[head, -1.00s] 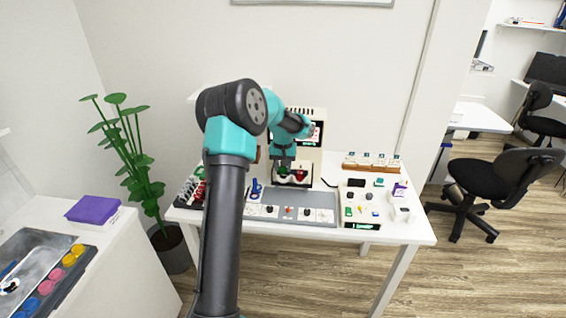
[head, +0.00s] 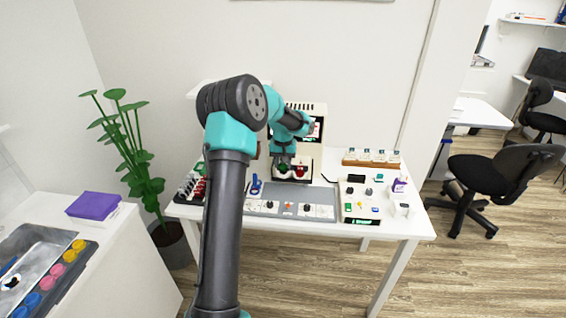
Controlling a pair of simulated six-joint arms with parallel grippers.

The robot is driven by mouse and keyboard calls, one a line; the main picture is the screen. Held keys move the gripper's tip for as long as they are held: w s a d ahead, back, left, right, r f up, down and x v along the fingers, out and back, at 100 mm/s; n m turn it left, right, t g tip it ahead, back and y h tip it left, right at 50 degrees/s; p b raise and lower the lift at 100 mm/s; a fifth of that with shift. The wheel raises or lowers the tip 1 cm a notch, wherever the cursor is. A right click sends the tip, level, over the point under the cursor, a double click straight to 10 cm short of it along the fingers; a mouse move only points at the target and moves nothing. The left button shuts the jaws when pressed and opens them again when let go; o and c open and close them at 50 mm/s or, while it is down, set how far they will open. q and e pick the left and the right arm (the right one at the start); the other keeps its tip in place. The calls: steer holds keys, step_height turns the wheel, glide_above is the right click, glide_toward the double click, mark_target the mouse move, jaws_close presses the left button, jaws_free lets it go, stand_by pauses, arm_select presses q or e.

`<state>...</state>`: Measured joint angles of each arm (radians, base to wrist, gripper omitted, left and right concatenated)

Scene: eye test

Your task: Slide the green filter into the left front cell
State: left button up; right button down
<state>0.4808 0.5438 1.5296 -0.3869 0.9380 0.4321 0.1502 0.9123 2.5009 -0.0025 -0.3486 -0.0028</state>
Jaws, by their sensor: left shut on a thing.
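My left gripper (head: 283,168) is in front of the cream machine (head: 305,135) at the back of the white table, pointing down. It is shut on the green filter (head: 283,174), of which only a small green part shows between the fingers. The filter is low, at the machine's base, just left of a red piece (head: 300,170). The left front cell is too small and too covered by the gripper to make out. I cannot tell whether the filter is inside it or above it. My right gripper is not in view.
A grey tray (head: 272,195) lies in front of the machine. A dark rack with red and green pieces (head: 192,187) stands at left, a blue item (head: 256,185) beside the tray. A control panel (head: 360,210) and a wooden rack (head: 371,163) are at right. My left arm hides the table's left part.

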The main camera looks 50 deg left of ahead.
arm_select(q)
steer(key=shift+f, duration=1.2)
steer(key=o, duration=1)
steer(key=shift+c, duration=0.2)
steer(key=shift+r, duration=0.1)
step_height(320, 180, up, 17)
steer(key=shift+r, duration=0.2)
